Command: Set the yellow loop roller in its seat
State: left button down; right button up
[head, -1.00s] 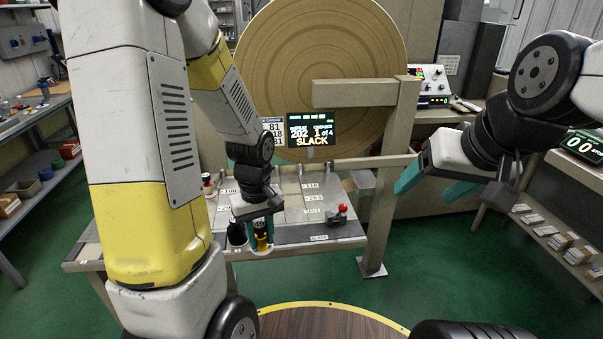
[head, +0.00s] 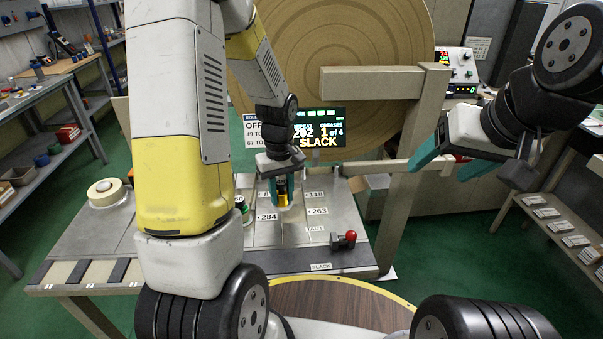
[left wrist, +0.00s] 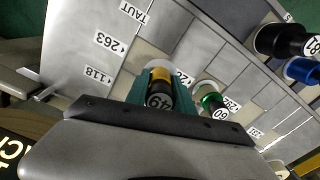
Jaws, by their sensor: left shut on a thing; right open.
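The yellow loop roller (head: 282,188) is a black cylinder with a yellow band. My left gripper (head: 281,197) is shut on it and holds it upright over the grey slotted panel (head: 290,256). In the left wrist view the yellow loop roller (left wrist: 159,88) sits between the teal fingers, its end marked 49. Whether its lower end touches the panel I cannot tell. Labels 284, 263 and 118 lie around it; which spot is its seat is not clear. My right gripper (head: 447,163) is open and empty, right of the wooden frame.
A green-banded roller (left wrist: 208,98) stands beside the held one; blue (left wrist: 301,70) and black (left wrist: 283,42) rollers stand farther off. A red-knobbed lever (head: 345,240) is by the SLACK label. A screen (head: 319,128) reads SLACK. A wooden post (head: 408,170) stands right of the panel.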

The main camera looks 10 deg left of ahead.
pick_arm(q)
jog(key=w, duration=0.8)
jog(key=shift+d+f, duration=0.35)
jog(key=shift+f, duration=0.05)
jog(key=shift+w+f, duration=0.25)
jog(key=shift+f, duration=1.5)
jog(key=shift+f, duration=0.15)
jog(key=c, duration=1.1)
grip_release()
